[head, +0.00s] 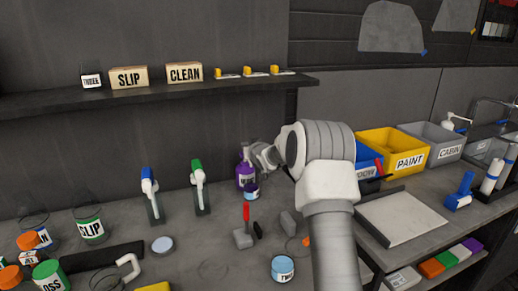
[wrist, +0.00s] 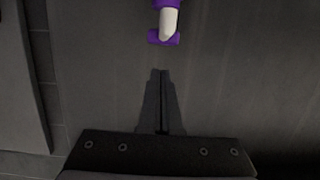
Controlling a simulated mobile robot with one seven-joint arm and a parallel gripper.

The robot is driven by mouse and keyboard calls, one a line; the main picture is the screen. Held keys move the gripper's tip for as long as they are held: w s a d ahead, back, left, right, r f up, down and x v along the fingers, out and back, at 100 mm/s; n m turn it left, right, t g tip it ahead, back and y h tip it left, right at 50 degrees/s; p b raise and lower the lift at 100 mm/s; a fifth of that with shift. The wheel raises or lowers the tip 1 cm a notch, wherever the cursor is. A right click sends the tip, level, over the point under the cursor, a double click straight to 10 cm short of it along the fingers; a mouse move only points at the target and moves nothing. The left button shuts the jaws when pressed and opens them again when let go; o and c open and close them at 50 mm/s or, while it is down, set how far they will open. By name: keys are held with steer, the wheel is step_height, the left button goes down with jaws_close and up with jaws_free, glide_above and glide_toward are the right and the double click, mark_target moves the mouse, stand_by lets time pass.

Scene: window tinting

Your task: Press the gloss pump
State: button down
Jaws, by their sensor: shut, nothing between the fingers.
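A purple bottle (head: 244,174) stands near the back of the workbench, below the shelf; its label is too small to read, and my wrist partly covers its top. I cannot tell from a label whether it is the gloss pump. In the wrist view a purple and white part (wrist: 165,24), perhaps a pump head, shows at the top edge. My gripper (wrist: 160,72) is shut and empty, its dark fingers side by side and apart from that part in the picture. In the head view my wrist is beside the bottle's top and the fingertips are hard to make out.
A red-handled tool (head: 244,230) and a blue-lidded tin (head: 283,268) lie in front. The shelf (head: 150,95) runs above.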

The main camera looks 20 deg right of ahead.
steer(key=v, duration=1)
steer(key=shift+b, duration=0.4)
steer(key=shift+r, duration=0.1)
steer(key=s+a+r+g+h+p, duration=0.1)
steer(key=s+a+r+g, duration=0.15)
steer(key=s+r, duration=0.45)
steer(key=s+a+r+g+h+p, duration=0.15)
steer(key=s+a, duration=0.25)
steer(key=s, duration=0.6)
steer(key=s+a+f+g+y, duration=0.1)
steer(key=s+a+g, duration=0.1)
steer(key=s, duration=1.2)
steer(key=s+a+g+y+p, duration=0.1)
steer(key=s+a+g, duration=0.2)
steer(key=s, duration=1.1)
steer(key=a, duration=0.2)
steer(key=shift+s+a+f+g, duration=0.2)
steer(key=shift+a+f+g, duration=0.1)
steer(key=shift+f, duration=0.1)
steer(key=shift+y, duration=0.25)
